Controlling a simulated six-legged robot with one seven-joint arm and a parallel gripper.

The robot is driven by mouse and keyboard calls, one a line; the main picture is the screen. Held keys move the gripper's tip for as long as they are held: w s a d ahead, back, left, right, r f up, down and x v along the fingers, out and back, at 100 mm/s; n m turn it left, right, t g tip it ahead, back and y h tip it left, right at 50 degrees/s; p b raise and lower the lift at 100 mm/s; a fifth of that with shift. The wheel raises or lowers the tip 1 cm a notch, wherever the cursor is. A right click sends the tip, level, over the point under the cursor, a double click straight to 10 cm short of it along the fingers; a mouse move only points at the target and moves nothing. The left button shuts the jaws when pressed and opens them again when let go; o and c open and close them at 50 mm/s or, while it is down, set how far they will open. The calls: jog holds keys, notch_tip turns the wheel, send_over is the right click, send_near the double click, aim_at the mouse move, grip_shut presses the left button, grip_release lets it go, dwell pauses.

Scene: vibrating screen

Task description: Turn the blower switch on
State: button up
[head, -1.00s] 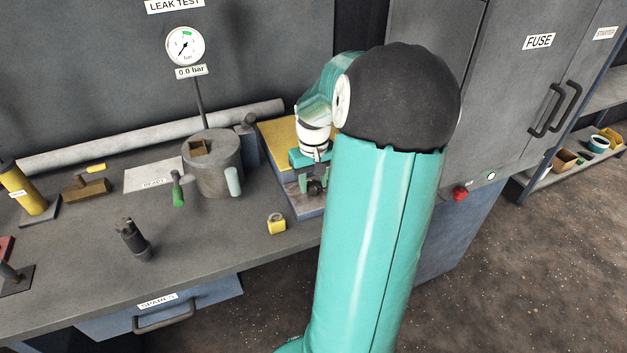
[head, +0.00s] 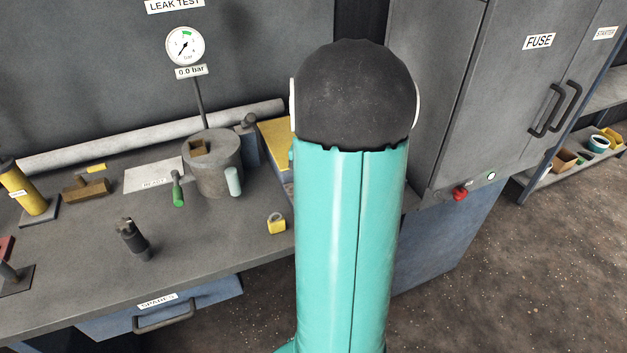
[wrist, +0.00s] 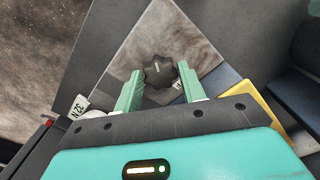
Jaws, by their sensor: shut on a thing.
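A black lobed rotary knob (wrist: 158,75) with a light pointer line shows in the wrist view, on a grey, worn-looking square plate (wrist: 176,36). It looks like the blower switch, but no readable name shows beside it. My gripper (wrist: 160,69) has its two teal fingers on either side of the knob, shut on it. The pointer line points roughly up in the wrist view. In the head view my arm hides the gripper and the knob.
In the head view a yellow-topped block (head: 273,137) sits beside my arm on the workbench (head: 205,240). The fuse cabinet (head: 500,75) with a red button (head: 460,193) stands right.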

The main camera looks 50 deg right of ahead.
jog(key=m, duration=0.5)
jog(key=shift+m, duration=0.3)
jog(key=m, duration=0.5)
dwell(0.4)
jog(key=o, duration=0.9)
jog(key=shift+o, duration=0.2)
notch_tip(320, 180, up, 14)
jog(key=shift+f, duration=0.1)
